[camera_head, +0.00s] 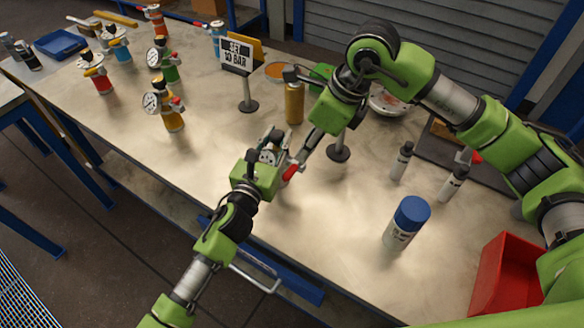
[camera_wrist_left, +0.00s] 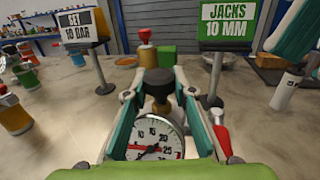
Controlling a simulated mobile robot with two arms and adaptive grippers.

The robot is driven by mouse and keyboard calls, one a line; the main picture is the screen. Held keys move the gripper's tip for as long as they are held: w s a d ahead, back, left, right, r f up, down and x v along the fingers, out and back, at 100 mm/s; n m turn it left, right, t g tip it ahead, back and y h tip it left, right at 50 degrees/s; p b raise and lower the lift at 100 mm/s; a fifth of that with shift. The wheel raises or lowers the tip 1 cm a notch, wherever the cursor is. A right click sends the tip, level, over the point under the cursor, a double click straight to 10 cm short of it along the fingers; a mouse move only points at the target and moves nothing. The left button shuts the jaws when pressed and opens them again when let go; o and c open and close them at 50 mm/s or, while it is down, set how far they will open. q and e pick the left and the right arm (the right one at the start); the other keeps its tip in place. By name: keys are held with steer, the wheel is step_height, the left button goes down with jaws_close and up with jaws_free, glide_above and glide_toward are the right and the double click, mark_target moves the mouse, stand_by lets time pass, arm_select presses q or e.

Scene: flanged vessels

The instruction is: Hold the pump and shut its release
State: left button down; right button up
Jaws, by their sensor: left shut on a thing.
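The pump shows a round gauge (camera_head: 268,156) and a black knob in the head view. In the left wrist view the pump's white dial (camera_wrist_left: 157,138) and black knob stand between my fingers. My left gripper (camera_head: 273,142) is shut on the pump; it also shows in the left wrist view (camera_wrist_left: 160,105). A red lever (camera_head: 290,172), apparently the release, sticks out at the pump's right side; in the left wrist view it slants down to the right (camera_wrist_left: 221,138). My right gripper (camera_head: 302,158) is close beside the red lever. Its finger opening and any contact are unclear.
Several other gauge pumps, such as a yellow one (camera_head: 172,121), stand at the left. A "SET 10 BAR" sign (camera_head: 237,53) and a gold cylinder (camera_head: 293,103) stand behind. A blue-capped can (camera_head: 406,223) and red bin (camera_head: 507,275) are at right. The left front tabletop is clear.

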steer(key=m, duration=0.3)
steer(key=m+y, duration=0.6)
steer(key=m, duration=0.9)
glide_toward(294, 170)
steer(key=shift+g, duration=0.4)
steer(key=x, duration=0.8)
steer(key=shift+w+f, duration=0.15)
steer(key=shift+w, duration=0.15)
jaws_close()
